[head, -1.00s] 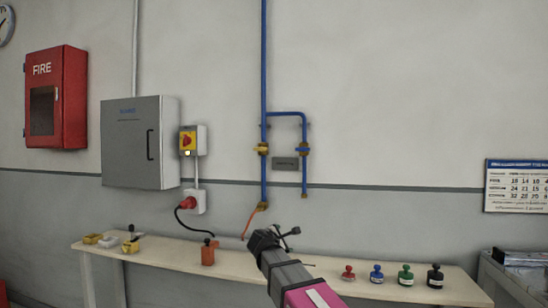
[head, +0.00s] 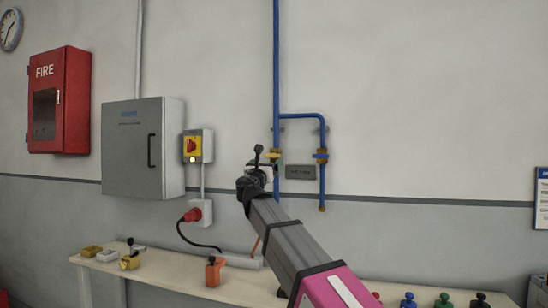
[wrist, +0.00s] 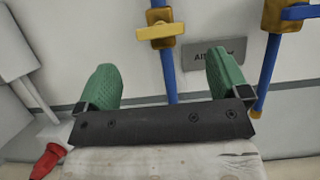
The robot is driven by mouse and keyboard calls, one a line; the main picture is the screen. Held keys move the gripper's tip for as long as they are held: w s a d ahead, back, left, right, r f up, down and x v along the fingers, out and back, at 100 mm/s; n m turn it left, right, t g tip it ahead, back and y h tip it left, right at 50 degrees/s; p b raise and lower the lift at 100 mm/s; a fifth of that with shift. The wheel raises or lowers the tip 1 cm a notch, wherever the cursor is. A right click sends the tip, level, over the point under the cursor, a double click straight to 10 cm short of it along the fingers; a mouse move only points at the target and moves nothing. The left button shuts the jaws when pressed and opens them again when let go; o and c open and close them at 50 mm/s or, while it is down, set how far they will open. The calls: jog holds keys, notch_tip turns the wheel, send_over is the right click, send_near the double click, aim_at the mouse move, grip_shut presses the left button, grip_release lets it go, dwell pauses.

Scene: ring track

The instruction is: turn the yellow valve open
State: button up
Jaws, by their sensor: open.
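The yellow valve handle (wrist: 155,31) sits on a brass body on the left vertical blue pipe. It lies crosswise to the pipe, nearly level in the wrist view. In the head view the yellow valve (head: 273,155) is partly hidden behind my gripper (head: 262,160). In the wrist view my gripper (wrist: 165,76) is open, with its two green fingers wide apart and nothing between them but wall and pipe. The handle appears beyond and above the fingertips, between them sideways, and apart from them.
A blue-handled valve (head: 320,156) is on the right pipe branch, with a grey sign plate (head: 300,172) between the pipes. A grey cabinet (head: 143,150) and a yellow-and-red switch (head: 192,146) are to the left. A bench (head: 150,280) with small items runs below.

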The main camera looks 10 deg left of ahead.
aim_at(272, 156)
jog(key=x, duration=0.9)
jog(key=shift+f, duration=0.15)
jog(key=c, duration=0.9)
